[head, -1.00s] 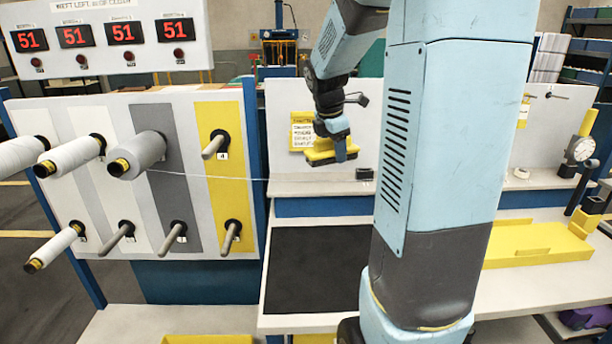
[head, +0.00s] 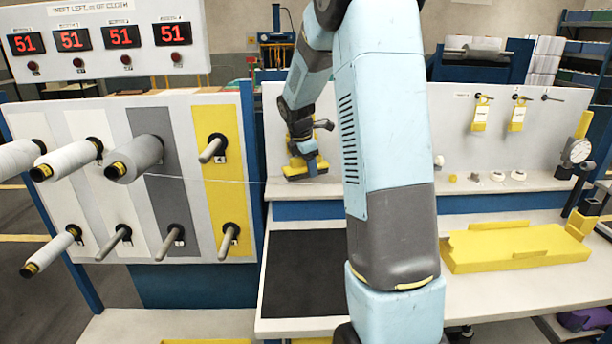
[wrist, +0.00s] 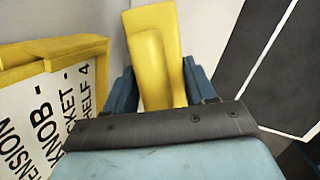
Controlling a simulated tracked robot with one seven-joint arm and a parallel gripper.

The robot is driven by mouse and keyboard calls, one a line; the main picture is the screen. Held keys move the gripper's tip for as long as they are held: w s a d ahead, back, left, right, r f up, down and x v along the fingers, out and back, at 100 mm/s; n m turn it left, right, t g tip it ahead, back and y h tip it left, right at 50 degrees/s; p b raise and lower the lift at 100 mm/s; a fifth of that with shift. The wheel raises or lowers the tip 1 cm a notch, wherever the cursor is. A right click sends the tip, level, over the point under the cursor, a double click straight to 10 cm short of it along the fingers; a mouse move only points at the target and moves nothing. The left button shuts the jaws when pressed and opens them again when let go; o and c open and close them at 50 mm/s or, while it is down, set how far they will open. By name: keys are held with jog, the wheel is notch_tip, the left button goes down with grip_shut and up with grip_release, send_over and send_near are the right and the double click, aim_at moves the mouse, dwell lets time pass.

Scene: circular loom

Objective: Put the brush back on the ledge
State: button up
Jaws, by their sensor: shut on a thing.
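My gripper (head: 303,149) is low at the left end of the ledge (head: 285,189), the pale shelf with a blue front below the back panel. It is shut on the yellow brush (head: 297,169). In the wrist view the yellow brush (wrist: 153,60) stands between my two blue fingers (wrist: 158,88). The brush's underside is at about the height of the ledge top; I cannot tell whether it touches. My arm hides the middle of the ledge.
A yellow-framed card (wrist: 40,110) with printed text is close to my gripper in the wrist view. The spool panel (head: 140,240) with its pegs stands to the left. Small pale parts (head: 497,176) and a dial gauge (head: 577,150) are along the ledge to the right.

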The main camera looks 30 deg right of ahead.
aim_at(307, 174)
jog(key=shift+w+f, duration=0.25)
jog(key=shift+f, duration=1.6)
jog(key=o, duration=0.8)
jog(key=shift+c, duration=0.2)
